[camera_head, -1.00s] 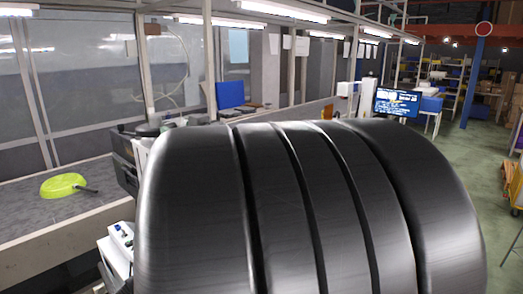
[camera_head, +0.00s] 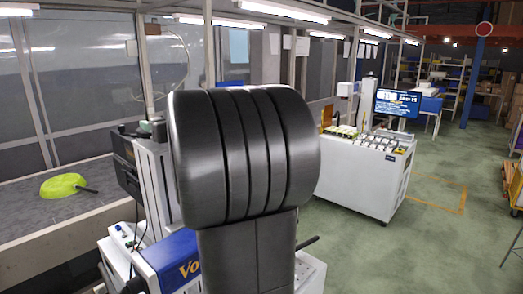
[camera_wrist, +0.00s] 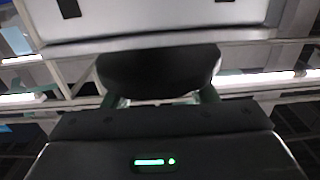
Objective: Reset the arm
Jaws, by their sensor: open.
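My arm's dark ribbed link stands upright in the middle of the head view. It hides my gripper there. In the wrist view, my gripper (camera_wrist: 158,99) shows at the far edge of its dark housing with a green light. Its fingers are apart, and I see nothing held between them. A yellow-green pan (camera_head: 64,186) with a dark handle lies on the grey conveyor (camera_head: 30,218) at the left of the head view, well apart from my arm. A dark rounded shape and a pale panel fill much of the wrist view; I cannot tell what they are.
A white cabinet (camera_head: 362,180) with items on top stands right of my arm, with a lit monitor (camera_head: 397,103) behind it. A glass partition (camera_head: 80,80) runs behind the conveyor. Green floor (camera_head: 440,230) is open at the right. Shelves stand far back.

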